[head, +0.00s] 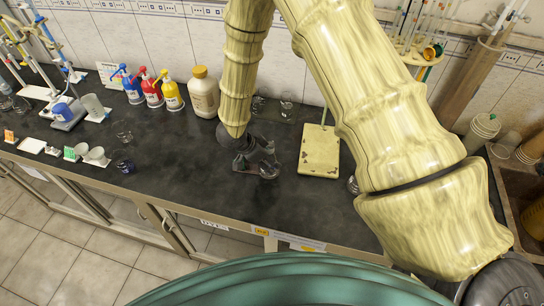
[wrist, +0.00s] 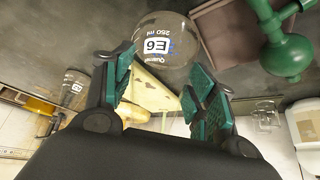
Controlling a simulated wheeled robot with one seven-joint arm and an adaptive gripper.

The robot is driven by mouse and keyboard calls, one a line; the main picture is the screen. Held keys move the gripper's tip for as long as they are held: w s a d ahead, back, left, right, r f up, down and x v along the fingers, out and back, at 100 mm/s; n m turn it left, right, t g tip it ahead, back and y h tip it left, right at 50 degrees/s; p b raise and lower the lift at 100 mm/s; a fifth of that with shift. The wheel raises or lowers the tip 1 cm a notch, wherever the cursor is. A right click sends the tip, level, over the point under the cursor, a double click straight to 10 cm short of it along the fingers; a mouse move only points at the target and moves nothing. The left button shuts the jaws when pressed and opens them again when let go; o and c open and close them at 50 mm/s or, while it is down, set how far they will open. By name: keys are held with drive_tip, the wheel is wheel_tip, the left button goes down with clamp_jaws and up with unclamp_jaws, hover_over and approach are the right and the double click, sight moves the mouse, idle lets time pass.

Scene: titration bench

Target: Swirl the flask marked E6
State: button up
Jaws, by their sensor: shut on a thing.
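The clear glass flask marked E6 (wrist: 165,45) shows its E6 and 250 ml label in the wrist view, between and just beyond my fingers. My gripper (wrist: 160,82) is shut on it, with one green-padded finger on each side; the clear glass between the pads is hard to make out. In the head view my gripper (head: 256,154) points down over the bench right of the middle, and the flask (head: 268,171) is partly hidden at the fingers. I cannot tell whether its base touches the bench.
A cream stand base (head: 318,152) is close on the right of the gripper. Glassware (head: 287,110) stands behind, near the wall. Wash bottles (head: 152,90) and a large cream bottle (head: 203,93) stand back left. A dark-filled flask (head: 125,165) stands left. The dark bench (head: 195,185) between is clear.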

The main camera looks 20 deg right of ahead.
drive_tip(key=shift+s+a+r, duration=0.15)
drive_tip(key=shift+a+r, duration=0.65)
drive_tip(key=shift+a, duration=0.2)
drive_tip(key=shift+s+a+r, duration=0.1)
drive_tip(key=shift+a+r, duration=0.65)
drive_tip(key=shift+a, duration=0.2)
drive_tip(key=shift+f, duration=0.1)
